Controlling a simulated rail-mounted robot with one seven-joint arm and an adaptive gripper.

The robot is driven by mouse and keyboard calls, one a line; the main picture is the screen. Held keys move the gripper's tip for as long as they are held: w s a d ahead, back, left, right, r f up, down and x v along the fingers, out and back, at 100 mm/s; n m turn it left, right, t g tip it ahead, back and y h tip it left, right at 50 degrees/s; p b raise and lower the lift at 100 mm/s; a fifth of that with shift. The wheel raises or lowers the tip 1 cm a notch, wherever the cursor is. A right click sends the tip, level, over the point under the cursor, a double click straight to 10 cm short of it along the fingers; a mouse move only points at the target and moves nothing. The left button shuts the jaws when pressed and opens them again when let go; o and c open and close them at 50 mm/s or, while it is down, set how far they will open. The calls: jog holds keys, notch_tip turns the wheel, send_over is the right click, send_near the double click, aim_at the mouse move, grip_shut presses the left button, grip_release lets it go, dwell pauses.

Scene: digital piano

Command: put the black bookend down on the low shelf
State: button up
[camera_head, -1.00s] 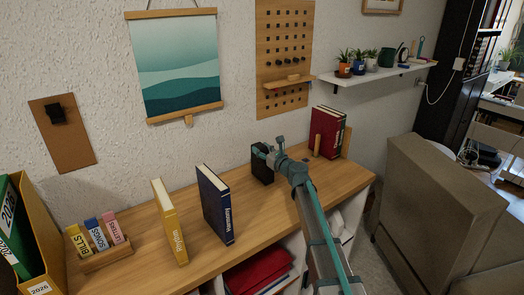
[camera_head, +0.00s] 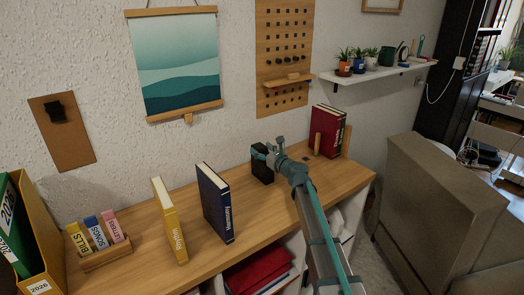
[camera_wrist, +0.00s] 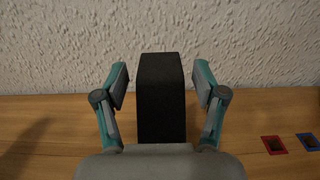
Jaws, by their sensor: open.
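The black bookend (camera_head: 262,167) stands upright on the wooden low shelf (camera_head: 120,262), near the wall. In the wrist view the black bookend (camera_wrist: 161,98) stands between my two fingers, with a visible gap on each side. My gripper (camera_head: 268,153) is at the bookend in the head view and partly covers it. In the wrist view my gripper (camera_wrist: 161,88) is open. The bookend's base is hidden behind my gripper's body in the wrist view.
A blue book (camera_head: 215,205) and a yellow book (camera_head: 170,222) stand to the left. Red books (camera_head: 328,132) stand to the right beside a wooden holder. Wood between the blue book and bookend is clear.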

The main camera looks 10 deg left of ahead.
jog(key=shift+r, duration=0.1)
jog(key=shift+s+d+r, duration=0.1)
jog(key=shift+r, duration=0.2)
jog(key=b+v, duration=0.1)
jog(key=v, duration=1)
jog(key=shift+s+d, duration=0.3)
